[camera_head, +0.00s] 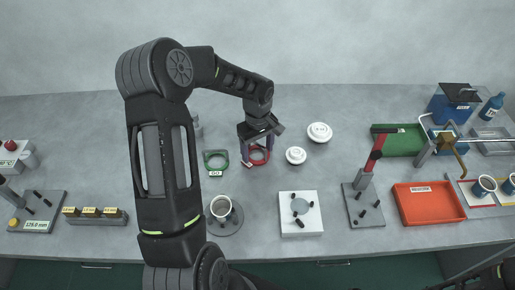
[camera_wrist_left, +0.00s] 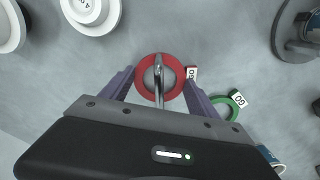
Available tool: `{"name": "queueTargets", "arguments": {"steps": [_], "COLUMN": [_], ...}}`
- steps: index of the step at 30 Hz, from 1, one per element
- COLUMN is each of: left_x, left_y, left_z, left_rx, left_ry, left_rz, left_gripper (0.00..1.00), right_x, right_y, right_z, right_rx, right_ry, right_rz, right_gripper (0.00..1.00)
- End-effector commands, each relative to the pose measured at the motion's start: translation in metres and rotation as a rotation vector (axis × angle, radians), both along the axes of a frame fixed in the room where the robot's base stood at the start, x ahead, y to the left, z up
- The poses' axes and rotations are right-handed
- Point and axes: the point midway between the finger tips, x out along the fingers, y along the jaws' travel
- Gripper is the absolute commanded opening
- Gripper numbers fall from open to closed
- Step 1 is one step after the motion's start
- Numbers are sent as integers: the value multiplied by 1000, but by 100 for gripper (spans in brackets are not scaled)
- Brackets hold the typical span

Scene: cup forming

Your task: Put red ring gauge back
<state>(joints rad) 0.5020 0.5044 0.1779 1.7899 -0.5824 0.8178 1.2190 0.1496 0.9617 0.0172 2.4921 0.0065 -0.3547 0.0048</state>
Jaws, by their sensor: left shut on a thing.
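The red ring gauge (camera_head: 257,155) is at the middle of the grey bench in the head view. My left gripper (camera_head: 257,146) reaches down over it from above, its fingers on either side of the ring. In the left wrist view the red ring (camera_wrist_left: 141,87) lies between the two purple-grey fingers, and the left gripper (camera_wrist_left: 160,88) is shut on it. A small white tag (camera_wrist_left: 191,73) sticks out from the ring's side. A grey metal bar crosses the ring's centre in that view. I cannot tell whether the ring touches the bench. My right gripper is not visible.
A green ring gauge (camera_head: 216,160) lies just left of the red one. White round pieces (camera_head: 296,155) stand to the right. A cup (camera_head: 221,207) on a round base and a white block (camera_head: 300,222) are nearer. A red tray (camera_head: 429,203) is further right.

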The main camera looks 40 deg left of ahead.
Motion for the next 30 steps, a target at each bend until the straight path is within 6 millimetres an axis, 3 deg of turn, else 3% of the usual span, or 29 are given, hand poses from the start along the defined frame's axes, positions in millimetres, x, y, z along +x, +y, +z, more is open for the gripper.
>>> {"name": "queueTargets", "arguments": {"steps": [11,12,20,30], "left_x": [0,0,0,0], "left_y": [0,0,0,0], "left_z": [-6,-6,-5,-1], "left_rx": [1,1,1,1], "left_ry": [-1,-1,0,0], "left_rz": [0,0,0,0], "left_gripper": [26,71,92,92], "right_x": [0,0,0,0], "right_y": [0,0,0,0], "right_z": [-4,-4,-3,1], "right_rx": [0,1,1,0], "right_ry": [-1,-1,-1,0], "right_rz": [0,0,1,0], "right_gripper": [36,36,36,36]}}
